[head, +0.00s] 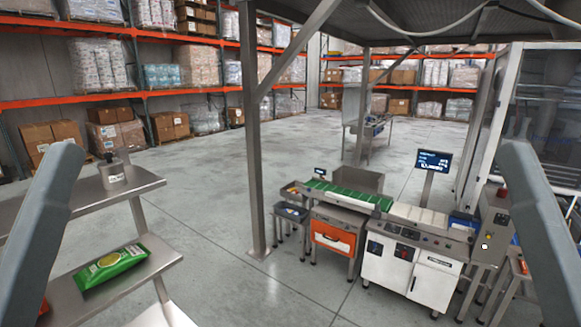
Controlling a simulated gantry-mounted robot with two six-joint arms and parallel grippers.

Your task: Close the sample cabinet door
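A weighing machine stands right of centre on a white cabinet base. The base has a white door panel (434,284) at its front right; I cannot tell whether it is shut or slightly ajar. To its left is an orange-fronted cabinet (332,237) with a pale panel or flap on its front. No label marks either as the sample cabinet. My two grey arm links rise at the left and right picture edges. Neither gripper is in view, and the machine is some distance from both arms.
A steel shelf stand at left holds a green pouch (110,266) and a small metal weight (112,170). A grey post (252,130) stands left of the machine. A green conveyor belt (348,195) and a screen (433,161) top the line. Floor between stand and machine is clear.

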